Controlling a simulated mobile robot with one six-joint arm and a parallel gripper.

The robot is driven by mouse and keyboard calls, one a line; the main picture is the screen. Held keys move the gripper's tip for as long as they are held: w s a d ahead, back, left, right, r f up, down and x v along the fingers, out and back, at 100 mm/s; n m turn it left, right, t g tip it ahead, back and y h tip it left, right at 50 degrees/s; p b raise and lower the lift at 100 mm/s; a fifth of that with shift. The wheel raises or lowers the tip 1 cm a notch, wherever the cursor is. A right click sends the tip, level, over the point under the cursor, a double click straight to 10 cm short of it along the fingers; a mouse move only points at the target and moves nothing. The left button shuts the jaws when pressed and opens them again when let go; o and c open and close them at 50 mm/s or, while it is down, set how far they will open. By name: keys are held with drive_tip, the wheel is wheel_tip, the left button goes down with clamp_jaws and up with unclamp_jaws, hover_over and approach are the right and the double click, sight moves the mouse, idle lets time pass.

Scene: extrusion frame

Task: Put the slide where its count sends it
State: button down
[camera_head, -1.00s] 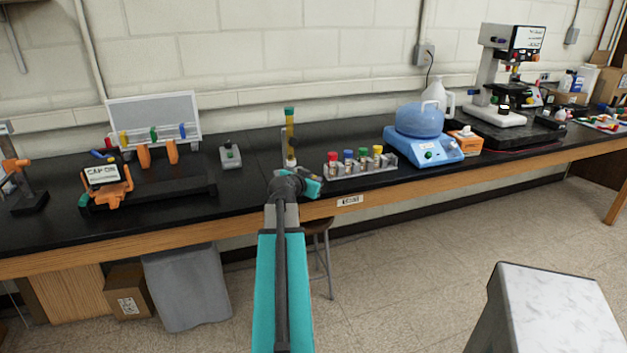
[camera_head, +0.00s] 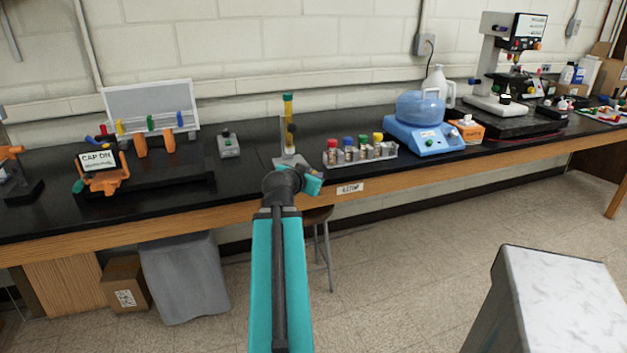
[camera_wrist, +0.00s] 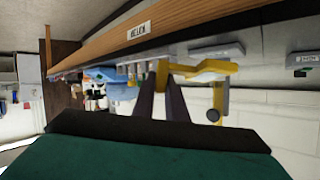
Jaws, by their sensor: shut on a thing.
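In the wrist view the two dark fingers of my gripper (camera_wrist: 162,88) are shut on a yellow piece (camera_wrist: 185,71). I cannot tell whether this piece is the slide, and no markings on it are readable. In the head view my wrist hides the fingertips and what they hold. A microscope (camera_head: 497,75) with a small screen stands at the far right of the bench. Just beyond my wrist is a grey stand (camera_head: 290,160) with an upright yellow column under a green cap (camera_head: 288,95).
A rack of capped vials (camera_head: 360,155) stands right of the stand, then a blue machine with a bowl (camera_head: 425,138) and an orange box (camera_head: 467,131). A "CAP ON" station (camera_head: 98,165) is at left. A stool (camera_head: 318,235) stands under the bench; a pale-topped block (camera_head: 565,300) is front right.

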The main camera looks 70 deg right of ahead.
drive_tip(key=shift+s+a+f+b, duration=0.2)
drive_tip(key=shift+a+b, duration=0.15)
drive_tip(key=shift+b, duration=2.65)
drive_tip(key=a+b, duration=0.1)
drive_tip(key=b, duration=0.6)
drive_tip(key=shift+s+a+r, duration=0.15)
drive_tip(key=shift+s+a, duration=0.1)
drive_tip(key=shift+a, duration=0.1)
drive_tip(key=shift+s+a+r, duration=0.15)
drive_tip(key=shift+s+a, duration=0.1)
drive_tip(key=shift+a, duration=0.35)
drive_tip(key=shift+s+a+r, duration=0.15)
drive_tip(key=shift+s+a, duration=0.05)
drive_tip(key=shift+a, duration=0.4)
